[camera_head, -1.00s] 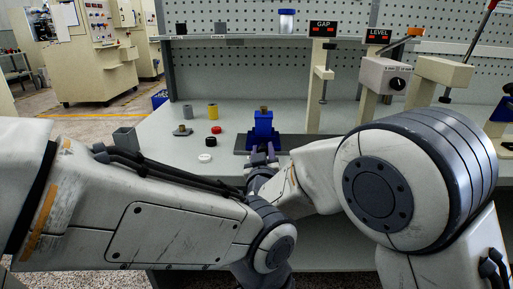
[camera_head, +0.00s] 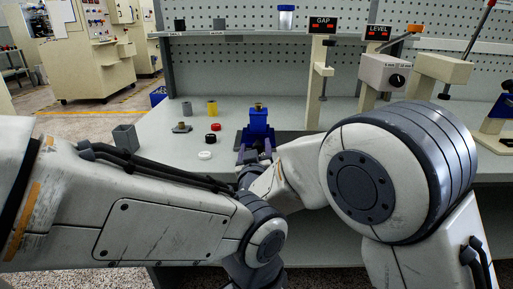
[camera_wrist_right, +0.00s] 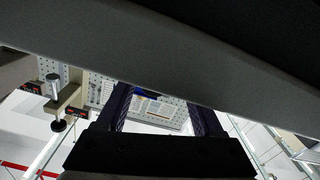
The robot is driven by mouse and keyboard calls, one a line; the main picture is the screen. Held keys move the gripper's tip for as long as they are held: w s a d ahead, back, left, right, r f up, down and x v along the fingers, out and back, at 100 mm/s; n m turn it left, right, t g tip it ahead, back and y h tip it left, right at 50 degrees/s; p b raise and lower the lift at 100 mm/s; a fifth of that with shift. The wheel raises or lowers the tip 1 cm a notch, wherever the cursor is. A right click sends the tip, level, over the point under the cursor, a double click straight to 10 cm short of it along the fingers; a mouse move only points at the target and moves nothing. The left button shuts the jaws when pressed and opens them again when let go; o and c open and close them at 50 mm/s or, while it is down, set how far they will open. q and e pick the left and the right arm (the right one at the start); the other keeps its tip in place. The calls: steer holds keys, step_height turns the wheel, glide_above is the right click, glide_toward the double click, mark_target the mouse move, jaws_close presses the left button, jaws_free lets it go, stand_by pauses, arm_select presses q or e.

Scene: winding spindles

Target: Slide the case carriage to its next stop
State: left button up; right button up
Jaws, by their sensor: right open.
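A small dark blue patch shows between the fingers there. I cannot tell whether the fingers touch the carriage. My left arm crosses the lower left, and its gripper does not show.
A dark plate (camera_head: 293,139) lies beside the carriage. Left of it are a red cap (camera_head: 215,127), a white cap (camera_head: 205,155), a yellow cylinder (camera_head: 212,107) and a grey block (camera_head: 126,137). The GAP post (camera_head: 318,90) and a LEVEL unit (camera_head: 385,72) stand to the right.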

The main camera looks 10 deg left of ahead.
step_height(320, 180, up, 5)
steer(key=shift+f+p, duration=0.1)
steer(key=shift+p, duration=0.75)
steer(key=s+d+r, duration=0.2)
steer(key=d+r, duration=0.1)
steer(key=d, duration=0.2)
steer(key=s+d+r+p, duration=0.1)
steer(key=s+d+r, duration=0.1)
steer(key=d, duration=0.4)
steer(key=shift+r, duration=0.6)
